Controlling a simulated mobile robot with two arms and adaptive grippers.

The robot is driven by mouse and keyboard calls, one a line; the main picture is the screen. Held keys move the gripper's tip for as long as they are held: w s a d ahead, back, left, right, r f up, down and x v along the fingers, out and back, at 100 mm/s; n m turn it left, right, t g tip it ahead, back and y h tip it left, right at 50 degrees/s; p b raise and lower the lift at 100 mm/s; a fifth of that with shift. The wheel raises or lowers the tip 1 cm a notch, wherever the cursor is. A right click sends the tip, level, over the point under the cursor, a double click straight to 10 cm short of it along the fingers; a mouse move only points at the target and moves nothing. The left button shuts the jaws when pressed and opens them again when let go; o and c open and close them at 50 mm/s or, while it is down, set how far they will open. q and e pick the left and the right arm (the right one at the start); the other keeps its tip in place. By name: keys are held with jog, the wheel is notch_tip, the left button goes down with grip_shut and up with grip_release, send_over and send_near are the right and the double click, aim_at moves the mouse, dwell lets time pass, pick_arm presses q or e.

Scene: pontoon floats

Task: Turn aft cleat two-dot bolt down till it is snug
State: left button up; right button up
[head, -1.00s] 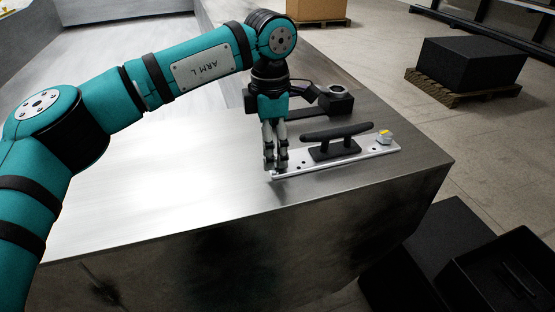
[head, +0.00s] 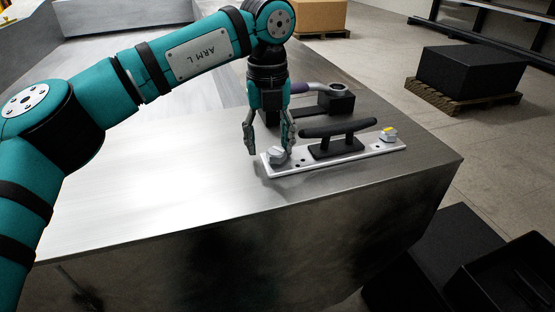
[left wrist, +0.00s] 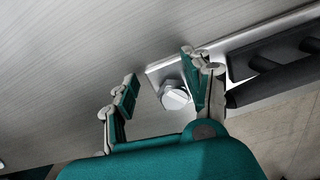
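The cleat is a black horn (head: 336,130) on a silver base plate (head: 350,163) on the metal deck. A silver hex bolt (head: 277,154) stands at the plate's left end; it also shows in the left wrist view (left wrist: 175,96). Its dots cannot be made out. My right gripper is not in view.
The deck's front edge is close to the plate. Black bins (head: 510,275) stand on the floor at lower right. The deck left of the cleat is clear.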

pick_arm(q)
jog(key=shift+w+f+n, duration=0.15)
jog(key=shift+f+n, duration=0.05)
jog(key=shift+n, duration=0.3)
jog(key=shift+r, duration=0.15)
jog(key=shift+s+r, duration=0.1)
jog(key=shift+s, duration=0.35)
jog(key=shift+d, duration=0.1)
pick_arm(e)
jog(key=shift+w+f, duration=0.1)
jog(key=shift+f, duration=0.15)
